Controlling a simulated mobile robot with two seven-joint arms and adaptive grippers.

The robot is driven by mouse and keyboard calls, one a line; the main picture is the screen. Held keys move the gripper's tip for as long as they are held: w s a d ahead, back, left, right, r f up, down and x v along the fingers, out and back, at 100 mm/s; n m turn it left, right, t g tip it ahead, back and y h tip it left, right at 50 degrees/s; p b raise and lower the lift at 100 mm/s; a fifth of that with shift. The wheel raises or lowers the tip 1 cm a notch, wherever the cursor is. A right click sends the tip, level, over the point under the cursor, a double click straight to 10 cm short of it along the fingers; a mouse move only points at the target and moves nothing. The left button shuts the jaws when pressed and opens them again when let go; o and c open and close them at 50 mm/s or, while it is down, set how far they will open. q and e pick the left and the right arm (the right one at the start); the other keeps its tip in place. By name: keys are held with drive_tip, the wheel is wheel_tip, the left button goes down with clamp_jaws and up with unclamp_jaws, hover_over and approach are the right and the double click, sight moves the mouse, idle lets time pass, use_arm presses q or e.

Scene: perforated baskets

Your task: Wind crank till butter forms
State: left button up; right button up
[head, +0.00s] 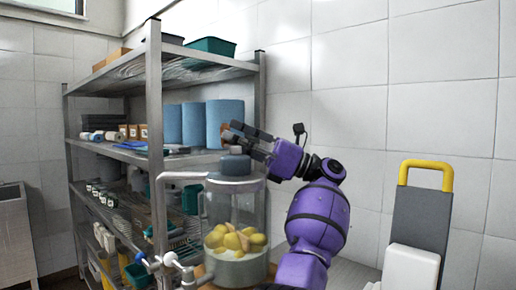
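A glass churn jar (218,208) stands at the lower middle with yellow lumps (235,240) inside, above a paler layer at the bottom. A dark round cap (235,165) sits on its lid. The crank is largely hidden. My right gripper is not in view.
A metal shelf rack (155,110) with blue cylinders (225,122), boxes and bins stands close behind the churn. White pipework (183,176) is left of the jar. A grey panel with a yellow handle (426,170) stands at right.

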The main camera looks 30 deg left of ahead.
use_arm(q)
drive_tip(key=v, duration=0.9)
drive_tip(key=shift+d+f, duration=0.15)
drive_tip(key=shift+d, duration=0.1)
drive_tip(key=shift+w, duration=0.1)
